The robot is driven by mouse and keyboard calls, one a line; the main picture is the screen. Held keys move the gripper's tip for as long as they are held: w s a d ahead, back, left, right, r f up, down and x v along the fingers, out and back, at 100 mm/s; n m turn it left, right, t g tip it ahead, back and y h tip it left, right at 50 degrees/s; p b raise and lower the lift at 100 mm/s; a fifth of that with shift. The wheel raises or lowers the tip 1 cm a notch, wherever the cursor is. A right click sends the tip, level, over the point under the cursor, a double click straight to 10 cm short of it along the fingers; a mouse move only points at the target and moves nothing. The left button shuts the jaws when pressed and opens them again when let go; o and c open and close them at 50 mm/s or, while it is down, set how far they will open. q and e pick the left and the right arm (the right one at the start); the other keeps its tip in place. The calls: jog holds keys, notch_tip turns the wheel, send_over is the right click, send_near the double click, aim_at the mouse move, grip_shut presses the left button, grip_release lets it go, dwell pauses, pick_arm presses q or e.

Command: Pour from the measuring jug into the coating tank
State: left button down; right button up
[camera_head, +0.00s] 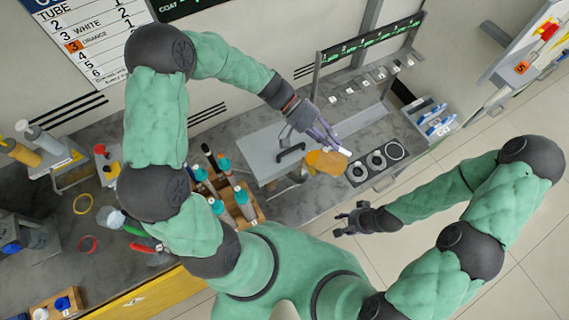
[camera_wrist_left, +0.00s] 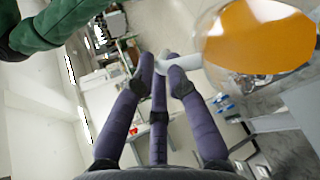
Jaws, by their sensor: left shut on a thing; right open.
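The measuring jug (camera_head: 328,162) is clear and holds orange liquid. My left gripper (camera_head: 330,140) is shut on its pale handle, and the jug appears tilted. In the left wrist view the jug (camera_wrist_left: 262,38) is at the upper right, and the purple fingers (camera_wrist_left: 158,72) close on the handle. A grey boxy vessel with a black handle, apparently the coating tank (camera_head: 257,150), stands just left of the jug. Its inside is hard to see, and I cannot tell if liquid is flowing. My right gripper (camera_head: 352,218) is open and empty, off the bench's front edge.
A panel with round dark openings (camera_head: 376,160) lies right of the jug. A rack frame (camera_head: 350,85) stands behind it. A wooden holder with teal-capped bottles (camera_head: 240,205) is left of the tank. Blue-and-white items (camera_head: 433,120) sit at the right end. Open floor lies at the lower right.

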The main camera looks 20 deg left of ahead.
pick_arm(q)
jog(key=shift+a+h+b, duration=0.4)
jog(key=shift+b, duration=0.05)
dwell(0.5)
jog(key=shift+a+r, duration=0.1)
jog(key=shift+a, duration=0.1)
jog(key=shift+s+a+r+m+h+b, duration=0.15)
jog(key=shift+a+m+h+b, duration=0.25)
jog(key=shift+a+h+b, duration=0.5)
dwell(3.4)
jog(key=shift+d, duration=0.2)
dwell(0.5)
jog(key=shift+d+r+y+p, duration=0.15)
jog(key=shift+d+y+p, duration=0.75)
jog(key=shift+p, duration=0.35)
jog(key=shift+d+f+n+y+p, duration=0.25)
jog(key=shift+d+n+y+p, duration=0.1)
jog(key=shift+y+p, duration=0.1)
jog(key=shift+w+f, duration=0.15)
jog(key=shift+w, duration=0.05)
